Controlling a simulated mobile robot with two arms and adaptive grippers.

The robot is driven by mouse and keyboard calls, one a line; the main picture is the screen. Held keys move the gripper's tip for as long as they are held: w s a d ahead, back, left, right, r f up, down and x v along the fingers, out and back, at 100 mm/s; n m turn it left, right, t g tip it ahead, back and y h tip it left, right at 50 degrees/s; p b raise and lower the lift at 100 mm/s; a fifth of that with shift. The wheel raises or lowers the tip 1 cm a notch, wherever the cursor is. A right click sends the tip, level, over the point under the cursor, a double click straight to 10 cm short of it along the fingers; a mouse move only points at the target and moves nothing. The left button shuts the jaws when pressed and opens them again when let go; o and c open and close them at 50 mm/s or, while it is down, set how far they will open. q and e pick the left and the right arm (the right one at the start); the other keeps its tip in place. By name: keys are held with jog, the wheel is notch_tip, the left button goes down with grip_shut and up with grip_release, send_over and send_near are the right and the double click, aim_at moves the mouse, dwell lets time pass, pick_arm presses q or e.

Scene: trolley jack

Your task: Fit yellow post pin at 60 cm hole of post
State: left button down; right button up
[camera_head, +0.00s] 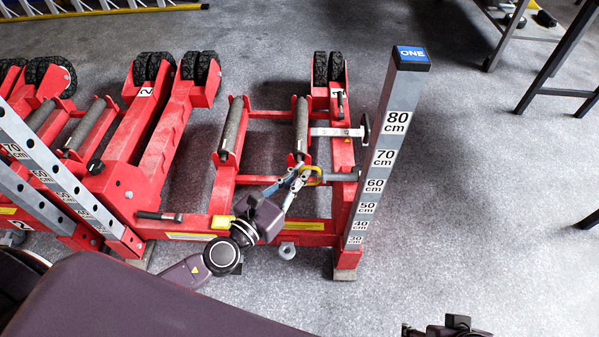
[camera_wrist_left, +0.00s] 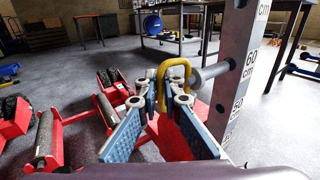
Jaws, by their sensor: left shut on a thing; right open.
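The yellow post pin has a yellow loop handle (camera_wrist_left: 176,72) and a grey shaft (camera_head: 341,176). My left gripper (camera_head: 298,179) is shut on the handle, which shows between its fingers in the left wrist view. The shaft lies roughly level and points right at the grey post (camera_head: 379,150), which carries height labels and a blue "ONE" cap. The shaft's far end meets the post's left side beside the 60 cm label (camera_wrist_left: 250,58). I cannot tell whether its tip is inside the hole. My right gripper (camera_head: 446,329) is open, only partly in view at the bottom edge.
The red jack frame (camera_head: 225,190) with rollers and black wheels surrounds the left gripper. A second labelled post (camera_head: 45,170) stands at the left.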

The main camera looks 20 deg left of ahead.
aim_at(317, 182)
pick_arm(q)
jog(key=shift+w+d, duration=0.1)
jog(key=shift+d, duration=0.05)
pick_arm(e)
jog(key=shift+f, duration=0.1)
dwell(0.7)
pick_arm(q)
jog(key=shift+d, duration=0.25)
jog(key=shift+w+d+p, duration=0.15)
jog(key=shift+d+p, duration=0.15)
jog(key=shift+d, duration=0.2)
pick_arm(e)
jog(key=shift+x, duration=1.15)
pick_arm(q)
jog(key=shift+w+d, duration=0.1)
pick_arm(e)
jog(key=shift+w+a, duration=0.1)
jog(key=shift+w, duration=0.1)
pick_arm(q)
jog(key=shift+w+d, duration=0.1)
jog(key=shift+d, duration=0.3)
jog(key=shift+w+d+p, duration=0.2)
jog(key=shift+d+p, duration=0.25)
jog(key=shift+d, duration=0.25)
pick_arm(e)
notch_tip(317, 182, down, 3)
jog(key=shift+r, duration=0.1)
